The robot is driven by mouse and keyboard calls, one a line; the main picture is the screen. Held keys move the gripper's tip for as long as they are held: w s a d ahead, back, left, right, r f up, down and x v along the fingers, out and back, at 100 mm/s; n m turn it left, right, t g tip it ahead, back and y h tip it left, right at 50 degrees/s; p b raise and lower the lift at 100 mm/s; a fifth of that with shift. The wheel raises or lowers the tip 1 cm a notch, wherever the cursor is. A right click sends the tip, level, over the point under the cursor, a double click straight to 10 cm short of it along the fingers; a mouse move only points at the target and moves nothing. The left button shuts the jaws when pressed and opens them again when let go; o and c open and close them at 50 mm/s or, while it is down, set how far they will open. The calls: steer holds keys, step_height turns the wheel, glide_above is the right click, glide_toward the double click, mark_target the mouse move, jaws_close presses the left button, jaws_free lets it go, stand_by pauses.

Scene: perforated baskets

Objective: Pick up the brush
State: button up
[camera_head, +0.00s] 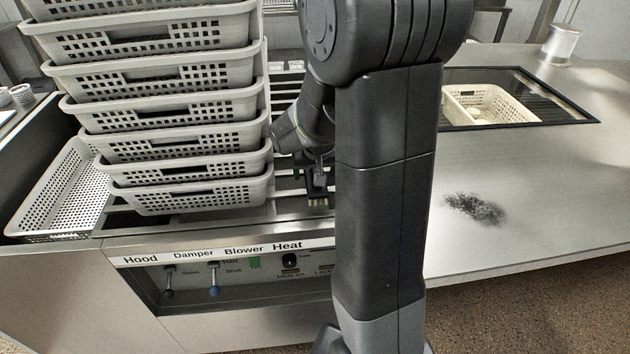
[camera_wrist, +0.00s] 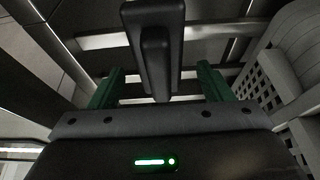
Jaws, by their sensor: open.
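A dark brush (camera_wrist: 152,40) with a blocky black body fills the upper middle of the wrist view. Its lower end lies between the two green fingers of my gripper (camera_wrist: 160,80), which stand apart on either side of it with gaps showing. In the head view my gripper (camera_head: 318,172) is low over the slatted rack, just right of the basket stack and partly hidden behind my arm. A small part of the brush (camera_head: 318,201), dark with a pale lower edge, shows just below it.
A tall stack of white perforated baskets (camera_head: 190,140) stands close left of my gripper; a basket side (camera_wrist: 275,85) shows right in the wrist view. A control panel (camera_head: 240,272) is in front. The right counter (camera_head: 540,190) is mostly clear, with a dark smudge (camera_head: 475,208).

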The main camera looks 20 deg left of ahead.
steer(key=shift+x, duration=1.35)
steer(key=c, duration=1.1)
steer(key=shift+c, duration=0.2)
steer(key=shift+r, duration=0.1)
step_height(320, 180, up, 10)
steer(key=shift+f+p, duration=0.1)
steer(key=shift+p, duration=0.25)
